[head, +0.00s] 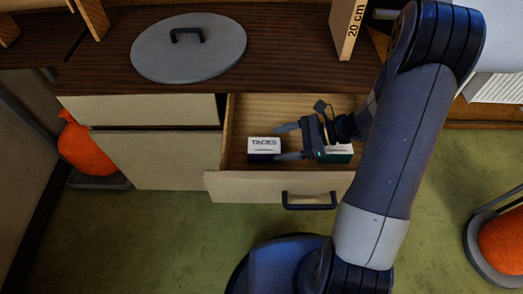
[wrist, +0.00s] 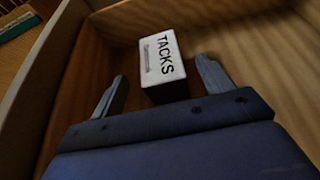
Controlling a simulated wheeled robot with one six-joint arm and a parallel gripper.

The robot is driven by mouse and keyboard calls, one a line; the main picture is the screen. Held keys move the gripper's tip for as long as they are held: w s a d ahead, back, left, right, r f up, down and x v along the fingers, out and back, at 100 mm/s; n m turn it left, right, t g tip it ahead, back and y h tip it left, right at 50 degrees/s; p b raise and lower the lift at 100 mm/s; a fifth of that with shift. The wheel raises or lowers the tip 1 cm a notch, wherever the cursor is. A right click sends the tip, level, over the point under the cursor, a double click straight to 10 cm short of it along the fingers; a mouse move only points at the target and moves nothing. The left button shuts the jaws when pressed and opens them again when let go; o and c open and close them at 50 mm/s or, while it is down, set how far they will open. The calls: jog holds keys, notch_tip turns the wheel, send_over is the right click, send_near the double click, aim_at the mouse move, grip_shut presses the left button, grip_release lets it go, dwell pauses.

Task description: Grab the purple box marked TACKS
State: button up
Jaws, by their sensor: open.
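The TACKS box (head: 264,146) sits inside the open drawer, toward its left. Its top is white with dark lettering, and its side looks dark purple. My gripper (head: 277,142) is inside the drawer, pointing left, with its fingertips at the box's right edge. In the wrist view, the TACKS box (wrist: 163,58) shows between and just beyond the two fingers of my gripper (wrist: 161,70). The jaws are open, with a gap visible on each side of the box. The box's far sides are hidden.
The drawer's front panel (head: 245,186) has a dark handle (head: 309,200). A white and green box (head: 338,153) lies in the drawer, partly behind my gripper. On the wooden top are a grey lid (head: 220,50) and a block marked 20 cm (head: 350,22). Orange sacks (head: 82,148) (head: 503,245) stand at both sides.

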aim_at(262, 147)
jog(key=b+x, duration=0.1)
jog(key=x, duration=0.5)
jog(key=shift+a+f, duration=0.1)
jog(key=shift+a, duration=0.25)
jog(key=shift+c, duration=0.4)
jog(key=c, duration=1)
